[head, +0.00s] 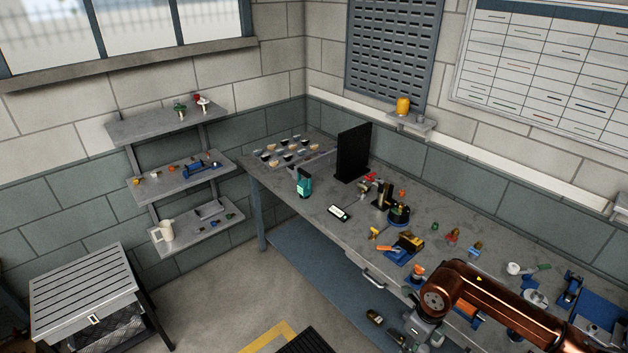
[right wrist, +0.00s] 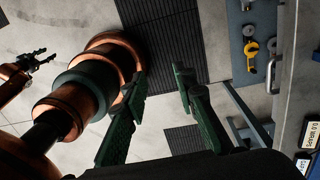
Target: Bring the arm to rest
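My right arm, copper-coloured, comes in from the lower right of the head view and bends down in front of the workbench (head: 330,235). Its gripper is at the bottom edge of that view, partly cut off. In the right wrist view the right gripper (right wrist: 163,82) has two green fingers spread apart with nothing between them, above the floor. A small dark gripper, seemingly my left (right wrist: 36,62), shows at the left edge of the right wrist view; it is too small to tell whether it is open. The left gripper does not show clearly in the head view.
The bench carries a black upright panel (head: 354,152), a teal bottle (head: 304,183), a yellow-and-black tool (head: 408,241) and several small parts. A lower shelf (head: 310,258) runs beneath it. Wall shelves (head: 185,183) and a slatted-top cabinet (head: 82,288) stand left. Floor (head: 215,305) between is mostly clear.

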